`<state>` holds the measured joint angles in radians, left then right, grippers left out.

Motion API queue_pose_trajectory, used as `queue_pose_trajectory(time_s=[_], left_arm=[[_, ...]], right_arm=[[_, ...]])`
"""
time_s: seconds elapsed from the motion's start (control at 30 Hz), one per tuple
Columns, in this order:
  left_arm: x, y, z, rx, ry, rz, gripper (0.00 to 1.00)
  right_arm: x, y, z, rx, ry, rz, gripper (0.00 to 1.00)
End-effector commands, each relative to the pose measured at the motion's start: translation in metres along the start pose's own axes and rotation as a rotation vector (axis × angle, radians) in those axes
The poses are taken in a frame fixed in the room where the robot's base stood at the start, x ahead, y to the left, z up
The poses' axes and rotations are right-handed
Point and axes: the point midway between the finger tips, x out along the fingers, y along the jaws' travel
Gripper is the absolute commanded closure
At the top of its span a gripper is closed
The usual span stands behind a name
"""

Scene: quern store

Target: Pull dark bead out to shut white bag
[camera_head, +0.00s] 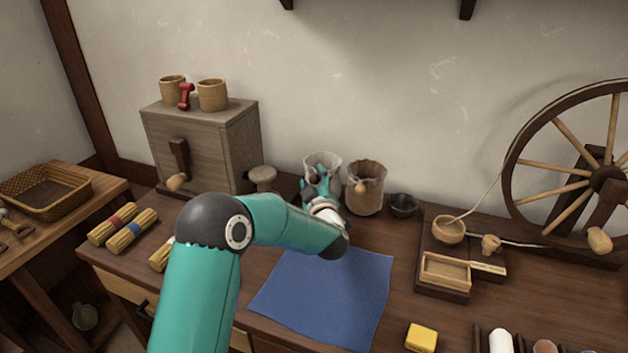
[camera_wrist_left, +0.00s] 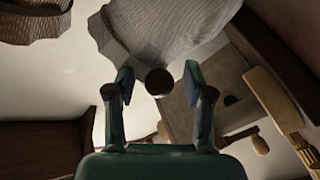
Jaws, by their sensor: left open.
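The white bag (camera_head: 323,161) stands at the back of the table, its lower part partly hidden behind my left gripper. In the left wrist view the pale, wrinkled bag (camera_wrist_left: 165,30) fills the top middle. The round dark bead (camera_wrist_left: 158,82) shows against the edge of the bag, between my fingertips; in the head view it is hidden. My left gripper (camera_head: 317,187) is in front of the white bag. In the wrist view the left gripper (camera_wrist_left: 158,75) is open, a finger on each side of the bead with gaps visible. My right gripper is out of view.
A brown bag (camera_head: 368,184) with a light bead (camera_head: 361,188) stands close to the right, beside a dark bowl (camera_head: 403,205). A wooden cabinet (camera_head: 190,145) and a round-topped stool-like piece (camera_head: 263,178) are left. A blue cloth (camera_head: 335,295) lies flat in front.

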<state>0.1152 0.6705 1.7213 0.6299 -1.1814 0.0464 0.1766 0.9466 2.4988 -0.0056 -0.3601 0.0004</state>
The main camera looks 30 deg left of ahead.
Motion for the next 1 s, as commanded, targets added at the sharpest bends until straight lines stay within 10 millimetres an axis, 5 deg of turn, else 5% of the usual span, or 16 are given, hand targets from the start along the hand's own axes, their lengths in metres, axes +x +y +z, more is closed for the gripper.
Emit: queue_pose_trajectory(time_s=[0.27, 0.6, 1.0], left_arm=[[0.0018, -0.0003, -0.0003, 0.0, 0.0, 0.0, 0.47], [0.0016, -0.0006, -0.0004, 0.0, 0.001, -0.001, 1.0], [-0.0054, -0.0043, 0.0009, -0.001, 0.001, -0.001, 1.0]], right_arm=[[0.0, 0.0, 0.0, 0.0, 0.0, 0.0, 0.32], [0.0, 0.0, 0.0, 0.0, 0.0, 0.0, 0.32], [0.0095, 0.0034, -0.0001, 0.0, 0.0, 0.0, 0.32]])
